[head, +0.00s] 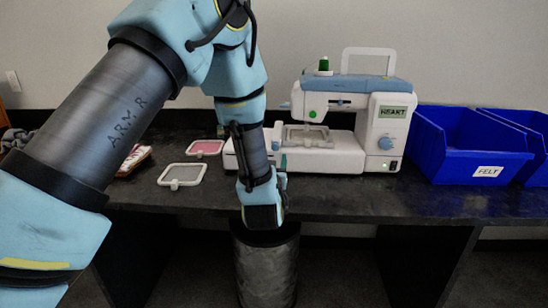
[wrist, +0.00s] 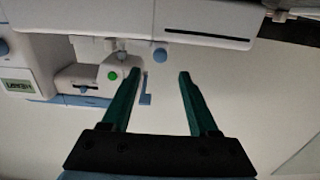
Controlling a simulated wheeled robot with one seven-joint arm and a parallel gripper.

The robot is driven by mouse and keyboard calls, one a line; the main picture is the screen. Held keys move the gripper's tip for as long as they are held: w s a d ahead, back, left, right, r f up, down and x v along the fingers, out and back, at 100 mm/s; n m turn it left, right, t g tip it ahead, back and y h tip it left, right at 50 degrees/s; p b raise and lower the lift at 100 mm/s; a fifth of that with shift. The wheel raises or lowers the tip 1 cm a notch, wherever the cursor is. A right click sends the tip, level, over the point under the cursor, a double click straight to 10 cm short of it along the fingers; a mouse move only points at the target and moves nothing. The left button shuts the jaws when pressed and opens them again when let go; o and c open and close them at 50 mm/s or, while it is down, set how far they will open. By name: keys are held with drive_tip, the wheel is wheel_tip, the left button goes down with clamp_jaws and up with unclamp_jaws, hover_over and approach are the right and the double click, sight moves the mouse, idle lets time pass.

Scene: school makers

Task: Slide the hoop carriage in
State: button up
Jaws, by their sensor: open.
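The white and blue embroidery machine (head: 378,125) stands on the dark table, with HEART on its screen. A hoop with grey fabric (head: 312,138) sits under its head. A white unit at the machine's lower left (head: 234,160) is partly hidden by my arm; I cannot tell for certain which part is the hoop carriage. The wrist view shows the machine upside down, with a long white part with a dark slot (wrist: 212,22) and a blue knob (wrist: 160,55). My gripper (wrist: 158,74) is open, its two green fingers apart with nothing between them. The fingertips appear just short of the knob.
A hoop with grey fabric (head: 182,175) and one with pink fabric (head: 205,148) lie on the table (head: 330,203) to the left. A blue bin marked FELT (head: 462,165) stands at right, with another blue bin (head: 537,125) beside it. A dark cylinder (head: 266,268) stands below the table's front edge.

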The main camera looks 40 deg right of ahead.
drive_tip(key=v, duration=0.3)
drive_tip(key=shift+s+a+b, duration=0.2)
drive_tip(key=shift+a+b, duration=0.05)
drive_tip(key=shift+b, duration=0.05)
drive_tip(key=w+a+n+g+y+p, duration=0.15)
drive_tip(key=w+a+y, duration=0.25)
drive_tip(key=w+a, duration=0.45)
drive_tip(key=w+a+n+g+y+p, duration=0.1)
drive_tip(key=w+a+n+g+y, duration=0.3)
drive_tip(key=a, duration=0.8)
drive_tip(key=s+a+r+g+y+p, duration=0.1)
drive_tip(key=s+a, duration=0.3)
drive_tip(key=a, duration=0.5)
drive_tip(key=s+a+r+n+g+y+p, duration=0.1)
drive_tip(key=s+a+g, duration=0.2)
drive_tip(key=a, duration=0.6)
drive_tip(key=s+a+r+n+g+y, duration=0.1)
drive_tip(key=s+a, duration=0.3)
drive_tip(key=a, duration=0.5)
drive_tip(key=shift+s+a+r+g+y+p, duration=0.25)
drive_tip(key=shift+s+a+g+y+p, duration=0.15)
drive_tip(key=shift+g+y, duration=0.15)
drive_tip(key=shift+w, duration=0.1)
